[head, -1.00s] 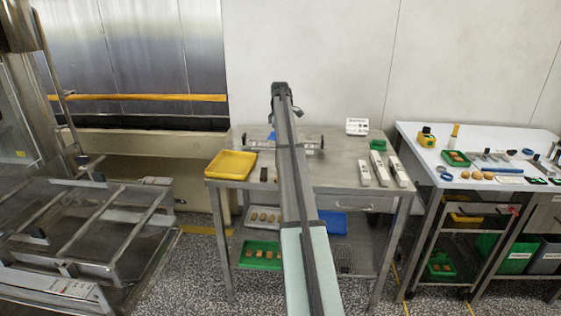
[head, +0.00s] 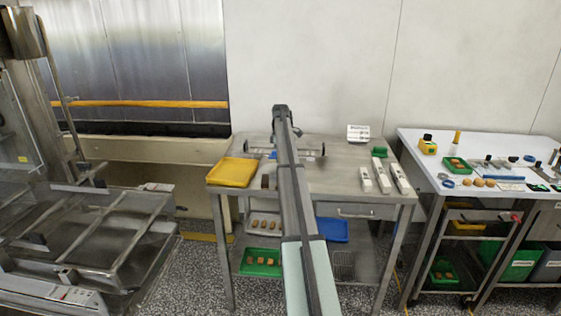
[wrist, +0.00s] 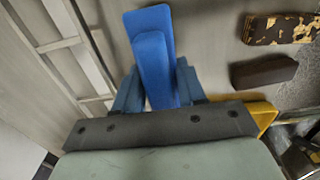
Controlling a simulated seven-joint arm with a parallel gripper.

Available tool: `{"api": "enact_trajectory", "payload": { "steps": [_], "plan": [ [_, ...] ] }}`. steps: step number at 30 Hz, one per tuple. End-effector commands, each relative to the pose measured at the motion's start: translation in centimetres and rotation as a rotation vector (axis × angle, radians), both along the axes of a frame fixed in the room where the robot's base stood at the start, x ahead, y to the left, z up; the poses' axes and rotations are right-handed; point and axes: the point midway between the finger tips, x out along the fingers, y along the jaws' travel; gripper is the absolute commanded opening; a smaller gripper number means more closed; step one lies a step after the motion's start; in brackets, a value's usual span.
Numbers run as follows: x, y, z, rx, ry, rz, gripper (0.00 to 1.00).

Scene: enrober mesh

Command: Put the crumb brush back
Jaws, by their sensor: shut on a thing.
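In the wrist view, my gripper (wrist: 160,92) has its blue fingers closed on a long blue thing (wrist: 152,55), which looks like the crumb brush. It points away from the palm, over the grey steel table. Its bristles cannot be made out. In the head view my arm hides the gripper; only a small blue patch (head: 272,155) shows left of the arm, perhaps the brush.
A yellow tray (head: 232,172) sits at the table's left edge. A dark brown block (wrist: 263,73) and a gold-flecked dark bar (wrist: 284,28) lie right of the gripper. A railed metal frame (wrist: 70,40) is to its left. White tools (head: 382,176) stand at the table's right.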

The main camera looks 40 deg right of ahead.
Motion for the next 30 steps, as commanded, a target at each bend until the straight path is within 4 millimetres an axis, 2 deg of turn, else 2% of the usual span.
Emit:
{"api": "enact_trajectory", "payload": {
  "steps": [3,6,17,18,26,30],
  "plan": [
    [0.0,0.0,-1.6,0.000,0.000,0.000,0.07],
    [0.0,0.0,-2.3,0.000,0.000,0.000,0.07],
    [0.0,0.0,-2.6,0.000,0.000,0.000,0.07],
    [0.0,0.0,-2.6,0.000,0.000,0.000,0.41],
    [0.0,0.0,-2.6,0.000,0.000,0.000,0.66],
    [0.0,0.0,-2.6,0.000,0.000,0.000,0.66]
  ]
}}
